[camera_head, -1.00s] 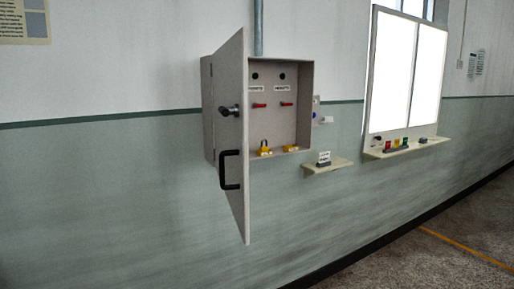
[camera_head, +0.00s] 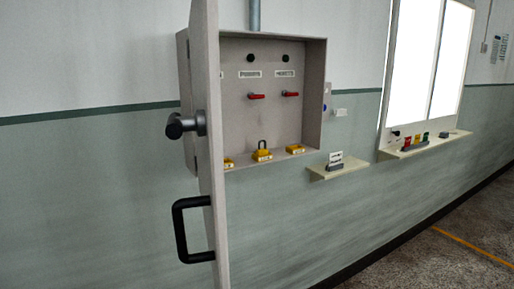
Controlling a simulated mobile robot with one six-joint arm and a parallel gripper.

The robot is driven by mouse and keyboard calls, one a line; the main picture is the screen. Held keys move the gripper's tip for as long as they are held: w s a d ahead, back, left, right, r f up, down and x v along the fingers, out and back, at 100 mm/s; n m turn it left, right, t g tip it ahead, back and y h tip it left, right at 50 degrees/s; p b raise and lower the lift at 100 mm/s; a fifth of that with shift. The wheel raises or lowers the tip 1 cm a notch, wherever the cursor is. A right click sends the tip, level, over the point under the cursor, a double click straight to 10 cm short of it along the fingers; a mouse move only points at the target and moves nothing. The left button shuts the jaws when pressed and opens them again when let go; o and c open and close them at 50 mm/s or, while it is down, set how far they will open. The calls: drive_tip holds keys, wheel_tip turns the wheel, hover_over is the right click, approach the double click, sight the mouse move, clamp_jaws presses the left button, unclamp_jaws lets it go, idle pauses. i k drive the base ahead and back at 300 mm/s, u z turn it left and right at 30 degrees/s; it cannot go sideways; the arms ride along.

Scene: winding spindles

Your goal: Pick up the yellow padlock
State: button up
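A yellow padlock (camera_head: 262,154) with its shackle upward stands on the bottom ledge of the open wall cabinet (camera_head: 316,95). Another yellow item (camera_head: 295,149) lies to its right on the ledge. A third yellow piece (camera_head: 228,162) shows at the left, partly hidden by the cabinet door. The grey cabinet door (camera_head: 212,240) stands swung out toward me, with a black knob (camera_head: 186,124) and a black handle (camera_head: 192,229). My gripper is not in view.
Inside the cabinet are two red levers (camera_head: 256,96). To the right are a small shelf (camera_head: 341,170) with a sign and a longer shelf (camera_head: 424,146) with several coloured items under a white board. The door edge juts out before the cabinet's left side; its right side is unobstructed.

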sight(259, 152)
drive_tip(key=z, duration=0.05)
drive_tip(key=i, duration=0.5)
drive_tip(key=z, duration=0.6)
drive_tip(key=k, duration=0.2)
drive_tip(key=u, duration=2.85)
drive_tip(key=i, duration=0.55)
drive_tip(key=u, duration=0.15)
